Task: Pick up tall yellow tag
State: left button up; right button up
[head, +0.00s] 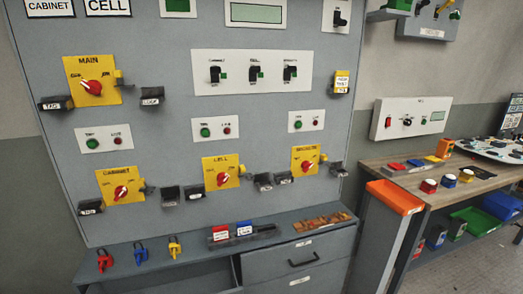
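A tall yellow tag (343,77) with a white printed label stands upright at the right side of the grey panel. Its lower end is at a small dark holder (340,90); how deep it sits cannot be told. Neither of my grippers is in view.
The panel carries yellow switch plates (221,172) with red knobs and several dark holders (152,101). Red, blue and yellow padlocks (174,246) stand on the ledge below, near red and blue tags (244,229) in a rack. A wooden bench (459,193) stands at right, with an orange tray (395,197) at its left end.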

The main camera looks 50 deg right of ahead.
aim_at(341, 77)
jog(key=z, duration=2.25)
jog(key=i+u, duration=0.15)
jog(key=u, duration=0.6)
jog(key=i+l+u, duration=0.15)
jog(key=i+l, duration=0.15)
jog(key=i+l+u, duration=0.15)
jog(key=l, duration=0.25)
jog(key=i+l+u, duration=0.15)
jog(key=i+l, duration=0.2)
jog(key=i+l+u, duration=0.15)
jog(key=l, duration=0.3)
